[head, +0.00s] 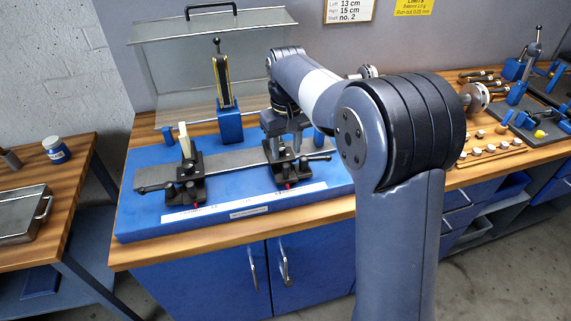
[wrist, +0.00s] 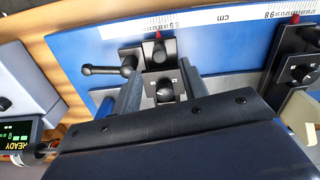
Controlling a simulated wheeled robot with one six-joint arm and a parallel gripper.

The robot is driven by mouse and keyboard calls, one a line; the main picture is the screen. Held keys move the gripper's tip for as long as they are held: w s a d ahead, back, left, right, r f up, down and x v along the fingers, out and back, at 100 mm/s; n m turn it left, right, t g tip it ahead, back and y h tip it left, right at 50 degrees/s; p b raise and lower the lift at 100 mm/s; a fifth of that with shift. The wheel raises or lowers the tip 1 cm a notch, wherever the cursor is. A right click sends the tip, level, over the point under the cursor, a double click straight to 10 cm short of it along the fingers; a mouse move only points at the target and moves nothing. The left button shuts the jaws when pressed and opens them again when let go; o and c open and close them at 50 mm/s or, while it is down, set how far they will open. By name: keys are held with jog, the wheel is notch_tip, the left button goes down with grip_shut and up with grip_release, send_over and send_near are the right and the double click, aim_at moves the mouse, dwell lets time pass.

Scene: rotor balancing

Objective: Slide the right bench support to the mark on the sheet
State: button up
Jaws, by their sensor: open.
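The right bench support (head: 287,176) is a black block with a red pointer and a side lever, standing on the grey rail (head: 232,172) of the blue bench (head: 140,215). In the wrist view the right support (wrist: 140,52) has its pointer at the white scale (wrist: 210,22), whose figures appear upside down. My gripper (head: 285,147) is open over this support. In the wrist view its fingers (wrist: 163,90) stand either side of the support's round knob; contact cannot be told. The sheet (head: 348,8) on the wall reads left 13 cm, right 15 cm.
The left support (head: 184,188) stands farther left on the rail, with a pale upright piece on it. A blue stand (head: 230,125) and a clear guard (head: 190,85) are behind. A small display (wrist: 17,140) reads READY. Rail between the supports looks clear.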

aim_at(286, 165)
notch_tip(286, 165, down, 7)
jog(key=shift+r, duration=0.2)
grip_shut()
dwell(0.5)
